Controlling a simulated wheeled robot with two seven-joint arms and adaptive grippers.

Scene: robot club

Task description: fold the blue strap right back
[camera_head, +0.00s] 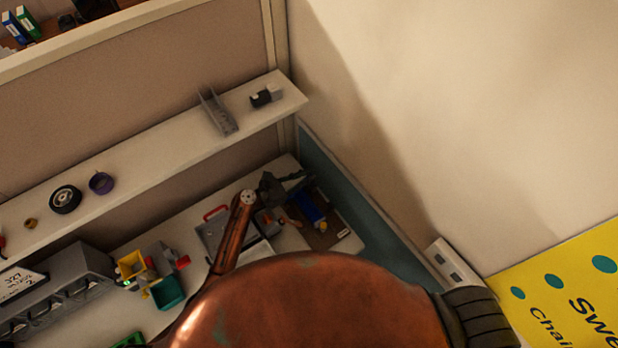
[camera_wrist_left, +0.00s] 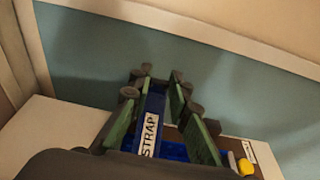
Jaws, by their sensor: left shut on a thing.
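The blue strap (camera_head: 307,208) is over a brown board at the right end of the workbench in the head view. In the left wrist view, the strap (camera_wrist_left: 154,108) stands up between the fingers, with a white label reading STRAP. My left gripper (camera_head: 288,184) reaches over the bench at the strap. In the wrist view, its green-padded fingers (camera_wrist_left: 162,76) lie along both sides of the strap and are shut on it. More blue material (camera_wrist_left: 175,150) shows lower down, partly hidden by the fingers. My right gripper is in neither view.
A teal panel (camera_head: 355,210) borders the bench at the right. A shelf (camera_head: 165,150) runs above it, holding a grey bracket (camera_head: 217,112) and a wheel (camera_head: 65,199). Yellow and teal bins (camera_head: 168,292) and a grey case stand left. A yellow knob (camera_wrist_left: 246,167) is near the strap.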

